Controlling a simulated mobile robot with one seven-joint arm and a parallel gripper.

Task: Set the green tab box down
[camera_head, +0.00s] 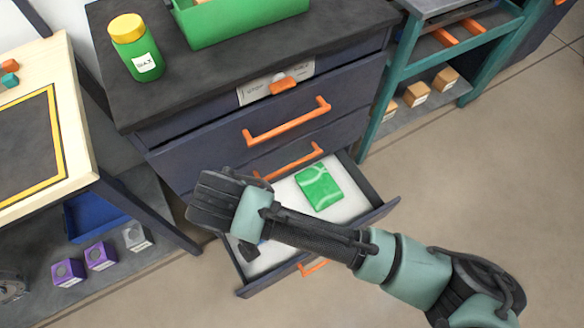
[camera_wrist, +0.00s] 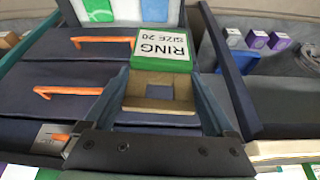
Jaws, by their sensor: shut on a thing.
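The green tab box (camera_wrist: 160,44) is in the wrist view, a brown carton with a green end and a white label reading "RING SIZE 20", upside down in the picture. The dark fingers of my gripper (camera_wrist: 162,88) lie along both sides of it and are shut on it. In the head view my gripper (camera_head: 222,202) is in front of the drawer cabinet, over the left side of an open lower drawer (camera_head: 378,212). The box is hidden behind my gripper and arm there.
A green packet (camera_head: 319,187) lies in the open drawer. A green bin (camera_head: 240,22) and a wax jar (camera_head: 135,48) stand on the cabinet top. At left is a table (camera_head: 75,120) with purple boxes (camera_head: 100,256) on its lower shelf. Floor is clear at right.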

